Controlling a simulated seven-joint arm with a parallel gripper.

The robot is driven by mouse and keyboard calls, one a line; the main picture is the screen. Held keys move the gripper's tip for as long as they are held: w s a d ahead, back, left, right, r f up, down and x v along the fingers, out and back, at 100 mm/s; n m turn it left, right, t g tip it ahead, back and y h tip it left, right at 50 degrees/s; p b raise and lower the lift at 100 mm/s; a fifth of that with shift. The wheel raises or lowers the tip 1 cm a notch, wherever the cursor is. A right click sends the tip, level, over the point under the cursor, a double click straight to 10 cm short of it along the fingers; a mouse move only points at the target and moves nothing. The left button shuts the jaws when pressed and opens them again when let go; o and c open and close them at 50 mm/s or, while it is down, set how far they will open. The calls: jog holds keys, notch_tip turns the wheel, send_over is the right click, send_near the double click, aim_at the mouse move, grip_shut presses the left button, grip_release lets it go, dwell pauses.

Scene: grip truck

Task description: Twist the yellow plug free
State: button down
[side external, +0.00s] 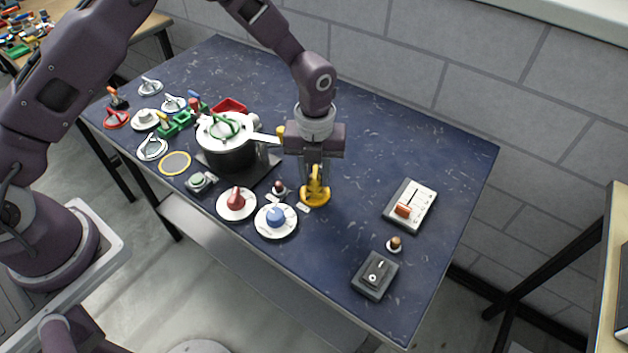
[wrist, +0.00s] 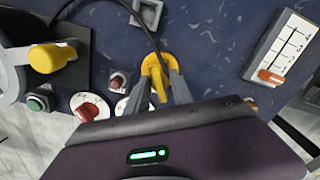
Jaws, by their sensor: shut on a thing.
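The yellow plug (side external: 316,193) stands on the blue table near its front edge, on a round yellow base. My gripper (side external: 314,180) points down over it and is shut on its upper part. In the wrist view the yellow plug (wrist: 152,65) shows between the two grey fingers of my gripper (wrist: 157,82). A dark cable passes over it in that view. The fingers hide part of the plug, and I cannot tell whether it is seated or loose.
A red knob dial (side external: 236,204) and a blue knob dial (side external: 276,220) sit just left of the plug. A pot (side external: 228,150) stands behind them. To the right are a slider panel (side external: 411,206), a small brown knob (side external: 394,244) and a black switch box (side external: 375,275).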

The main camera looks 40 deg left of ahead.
aim_at(315, 173)
jog(key=n, duration=0.6)
jog(key=shift+n, duration=0.3)
jog(key=n, duration=0.7)
jog(key=shift+s+f, duration=0.1)
jog(key=c, duration=1.4)
grip_release()
jog(key=shift+r, duration=3.85)
